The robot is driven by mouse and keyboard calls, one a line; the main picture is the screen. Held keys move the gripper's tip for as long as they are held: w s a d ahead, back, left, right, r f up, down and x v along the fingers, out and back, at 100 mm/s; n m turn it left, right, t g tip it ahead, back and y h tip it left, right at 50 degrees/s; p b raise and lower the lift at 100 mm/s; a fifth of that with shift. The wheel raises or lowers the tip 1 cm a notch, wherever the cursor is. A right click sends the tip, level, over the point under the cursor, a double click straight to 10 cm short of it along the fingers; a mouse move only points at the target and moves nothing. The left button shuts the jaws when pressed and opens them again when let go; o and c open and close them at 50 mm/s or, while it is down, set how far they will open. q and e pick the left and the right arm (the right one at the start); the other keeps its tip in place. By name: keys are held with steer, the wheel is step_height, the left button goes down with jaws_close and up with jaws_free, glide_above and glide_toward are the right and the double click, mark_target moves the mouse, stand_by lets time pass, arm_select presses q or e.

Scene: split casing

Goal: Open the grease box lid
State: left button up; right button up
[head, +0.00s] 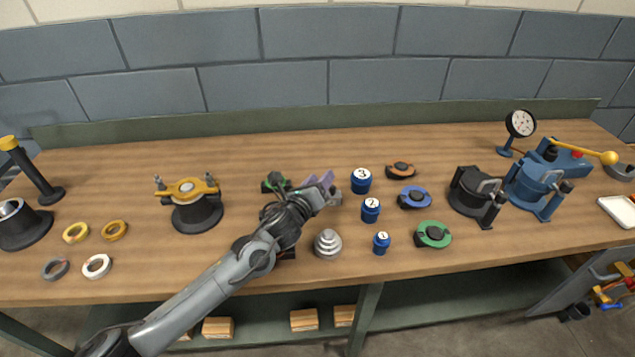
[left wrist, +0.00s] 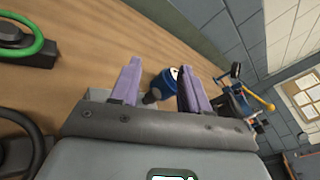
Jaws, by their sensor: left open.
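My left gripper (head: 320,182) is over the middle of the bench, its purple fingers pointing toward the back and right. In the left wrist view the two fingers (left wrist: 159,68) stand wide apart. A blue numbered cylinder (left wrist: 160,86) shows beyond and between them, not gripped. I cannot pick out a grease box or its lid for certain. A small grey block (head: 335,197) sits by the fingers, and a dark object (head: 286,252) is mostly hidden by my left arm. My right gripper is in neither view.
Blue cylinders marked 3 (head: 361,181), 2 (head: 370,210) and 1 (head: 381,243) stand right of the gripper. A grey stepped cone (head: 327,244) stands in front. A green-topped item (head: 275,182) is close left. A blue fixture (head: 540,185) with a yellow-tipped lever is farther right.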

arm_select(q)
steer(key=shift+s, duration=0.1)
steer(key=p+v, duration=0.2)
steer(key=v, duration=0.8)
steer(key=shift+s+a, duration=0.15)
steer(key=shift+s, duration=0.2)
